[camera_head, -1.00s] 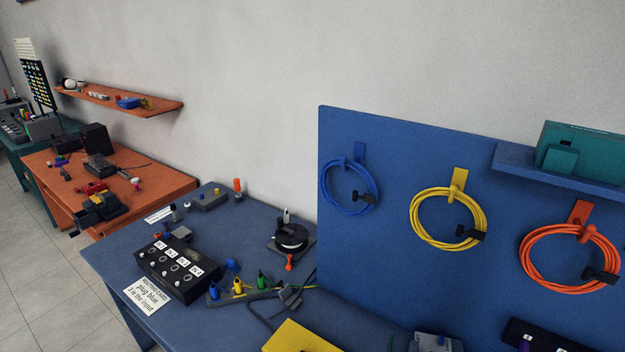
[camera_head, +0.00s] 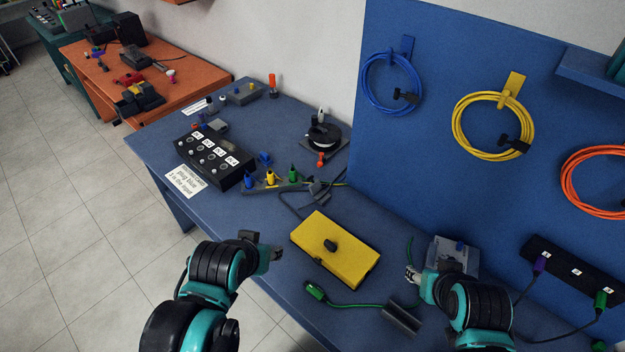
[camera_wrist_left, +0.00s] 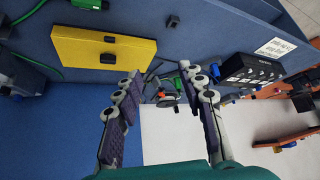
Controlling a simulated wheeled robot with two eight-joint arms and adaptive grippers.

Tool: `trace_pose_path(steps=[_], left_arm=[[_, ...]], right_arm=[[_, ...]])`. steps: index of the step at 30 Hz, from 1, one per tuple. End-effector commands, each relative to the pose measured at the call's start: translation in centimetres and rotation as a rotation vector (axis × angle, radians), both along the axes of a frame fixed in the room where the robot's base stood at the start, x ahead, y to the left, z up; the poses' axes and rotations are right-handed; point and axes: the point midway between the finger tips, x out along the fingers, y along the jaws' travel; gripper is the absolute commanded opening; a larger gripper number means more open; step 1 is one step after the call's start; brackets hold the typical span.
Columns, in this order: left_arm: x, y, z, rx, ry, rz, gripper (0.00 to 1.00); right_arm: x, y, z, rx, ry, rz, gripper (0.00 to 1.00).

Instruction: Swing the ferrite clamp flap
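A dark grey, half-round piece (camera_head: 402,317) lies on the blue bench beside the green cable (camera_head: 355,305); it looks like the ferrite clamp, but I cannot make out how its flap stands. My left gripper (camera_head: 268,254) is over the bench's front edge, left of the yellow box and well apart from the grey piece. In the left wrist view the left gripper (camera_wrist_left: 160,75) is open, with nothing between its fingers. My right gripper (camera_head: 412,273) is above the bench, right of the yellow box and behind the grey piece. Its fingers are too small to judge.
A yellow box (camera_head: 335,250) with a black knob lies between my grippers. A grey device (camera_head: 455,252) stands behind my right gripper. A black socket box (camera_head: 215,158) and coloured plugs are farther left. A blue panel (camera_head: 430,150) with coiled cables rises behind.

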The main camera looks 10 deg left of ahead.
Motion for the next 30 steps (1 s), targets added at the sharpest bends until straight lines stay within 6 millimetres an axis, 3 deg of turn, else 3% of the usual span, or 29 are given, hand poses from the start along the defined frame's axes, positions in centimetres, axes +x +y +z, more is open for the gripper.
trace_pose_path(steps=[14, 16, 20, 23, 30], left_arm=[[0.0, 0.0, 0.0, 0.0, 0.0, 0.0, 0.4], [0.0, 0.0, 0.0, 0.0, 0.0, 0.0, 0.34], [0.6, 0.0, 0.3, 0.003, 0.011, 0.012, 0.34], [2.0, 0.1, 1.0, 0.01, 0.032, 0.045, 0.34], [8.0, 0.3, 2.5, 0.053, 0.091, 0.195, 0.34]], right_arm=[[0.0, 0.0, 0.0, 0.0, 0.0, 0.0, 0.45], [0.0, 0.0, 0.0, 0.0, 0.0, 0.0, 0.45], [0.0, 0.0, 0.0, 0.0, 0.0, 0.0, 0.45], [0.0, 0.0, 0.1, 0.0, 0.0, 0.0, 0.45], [0.0, 0.0, 0.4, 0.0, 0.0, 0.0, 0.45]])
